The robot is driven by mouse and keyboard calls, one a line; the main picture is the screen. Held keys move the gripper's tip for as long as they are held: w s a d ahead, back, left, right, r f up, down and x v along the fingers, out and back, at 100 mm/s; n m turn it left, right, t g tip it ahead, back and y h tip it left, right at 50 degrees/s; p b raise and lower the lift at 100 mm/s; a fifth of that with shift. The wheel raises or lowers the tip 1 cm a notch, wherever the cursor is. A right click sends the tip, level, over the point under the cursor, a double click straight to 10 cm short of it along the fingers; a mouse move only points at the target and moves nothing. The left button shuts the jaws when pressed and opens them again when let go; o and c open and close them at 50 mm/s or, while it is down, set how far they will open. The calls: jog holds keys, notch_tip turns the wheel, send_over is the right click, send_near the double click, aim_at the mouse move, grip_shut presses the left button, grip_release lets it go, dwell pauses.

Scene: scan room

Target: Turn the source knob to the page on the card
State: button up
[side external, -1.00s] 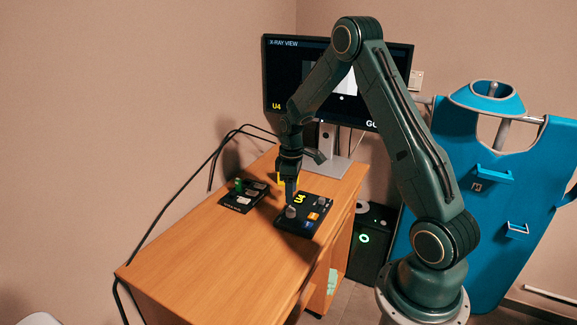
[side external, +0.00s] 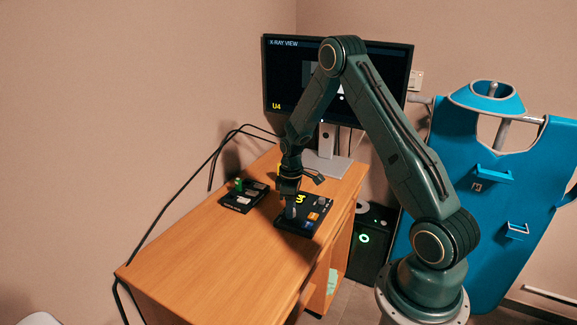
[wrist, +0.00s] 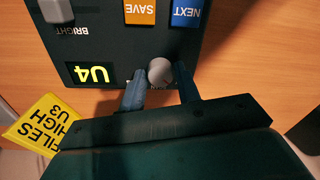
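The control panel (side external: 284,224) lies on the desk with a yellow U4 display (side external: 300,197); the wrist view also shows this display (wrist: 91,74), upside down. A round grey knob (wrist: 159,72) stands on the panel beside the display; its label is mostly hidden. My gripper (wrist: 160,80) points down at it, with one blue-grey finger on each side of the knob. It also shows over the panel in the side view (side external: 290,209). Whether the fingers press on the knob is unclear. The yellow card (wrist: 36,125) reads FILES HIGH U3, at the left in the wrist view.
A second dark panel (side external: 242,199) with a green part lies to the left. The monitor (side external: 285,85) shows U4. The desk's near part (side external: 205,270) is clear.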

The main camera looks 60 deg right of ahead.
jog(key=c, duration=0.5)
jog(key=shift+m, duration=0.4)
jog(key=m, duration=0.8)
jog(key=shift+m+t, duration=0.3)
jog(key=shift+m, duration=0.1)
jog(key=m, duration=1)
jog(key=shift+h, duration=0.3)
jog(key=shift+m, duration=0.3)
jog(key=o, duration=1)
jog(key=shift+a, duration=0.1)
